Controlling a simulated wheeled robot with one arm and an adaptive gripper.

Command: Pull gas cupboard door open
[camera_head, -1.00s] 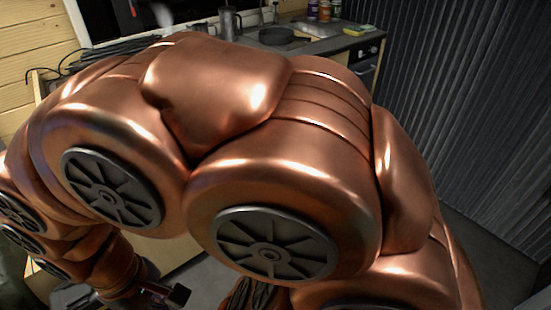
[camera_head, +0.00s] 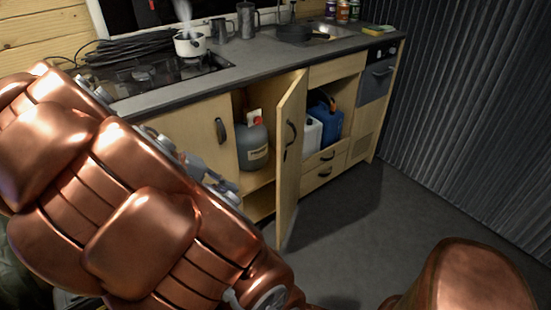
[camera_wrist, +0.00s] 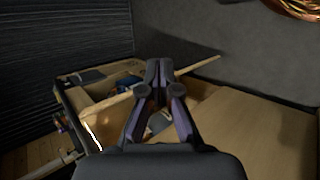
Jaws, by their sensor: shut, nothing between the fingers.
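The gas cupboard door (camera_head: 291,150) is a pale wooden door with a dark handle. In the head view it stands swung out from the cupboard front, well open. A grey gas bottle (camera_head: 253,145) with a label shows inside the cupboard. In the wrist view my gripper (camera_wrist: 158,68) is shut and empty. A pale strip (camera_wrist: 203,66), apparently the open door's top edge, runs behind its fingertips; whether they touch it I cannot tell. In the head view my copper arm covers the left front, and I cannot clearly make out the gripper there.
A closed cupboard door (camera_head: 208,125) is left of the opening. To the right are an open compartment with a blue canister (camera_head: 327,122) and drawers (camera_head: 325,165). A steaming pot (camera_head: 190,45) stands on the hob. The floor (camera_head: 385,215) right of the door is clear.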

